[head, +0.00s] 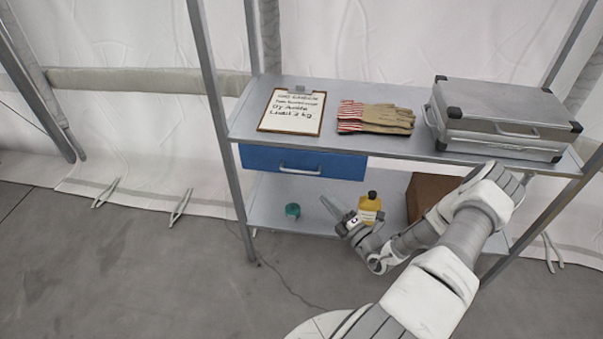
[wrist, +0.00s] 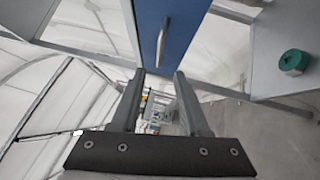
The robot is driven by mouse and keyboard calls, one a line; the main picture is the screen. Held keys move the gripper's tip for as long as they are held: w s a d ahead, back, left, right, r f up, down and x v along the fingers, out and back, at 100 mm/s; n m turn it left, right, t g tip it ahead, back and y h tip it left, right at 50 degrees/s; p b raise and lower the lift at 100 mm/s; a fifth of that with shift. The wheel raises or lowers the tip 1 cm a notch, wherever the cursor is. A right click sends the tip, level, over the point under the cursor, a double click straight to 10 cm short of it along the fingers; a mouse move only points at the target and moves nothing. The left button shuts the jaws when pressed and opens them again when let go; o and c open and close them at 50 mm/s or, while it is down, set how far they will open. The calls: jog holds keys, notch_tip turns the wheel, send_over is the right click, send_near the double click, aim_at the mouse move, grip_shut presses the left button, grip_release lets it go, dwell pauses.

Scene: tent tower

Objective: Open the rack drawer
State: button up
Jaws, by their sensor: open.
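The rack drawer (head: 255,160) is a blue box under the rack's upper shelf, at its left end. Its front looks flush below the shelf edge, and a silver bar handle (head: 300,171) runs across it. In the wrist view the blue drawer front (wrist: 180,30) is at the top, with its handle (wrist: 162,38) just beyond and between the fingers. My gripper (wrist: 164,74) is open, its two dark fingers apart with nothing between them. In the head view my gripper (head: 334,212) is below and right of the handle, apart from it.
On the upper shelf (head: 240,125) are a clipboard (head: 292,111), gloves (head: 375,118) and a silver case (head: 500,118). The lower shelf (head: 265,205) holds a green tape roll (head: 292,210), a yellow bottle (head: 369,206) and a brown box (head: 425,190). Rack posts (head: 225,140) stand close by. Floor at left is clear.

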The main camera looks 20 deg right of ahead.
aim_at(302, 171)
jog(key=b+x, duration=0.1)
jog(key=x, duration=1.1)
jog(key=shift+a, duration=0.1)
grip_shut()
dwell(1.0)
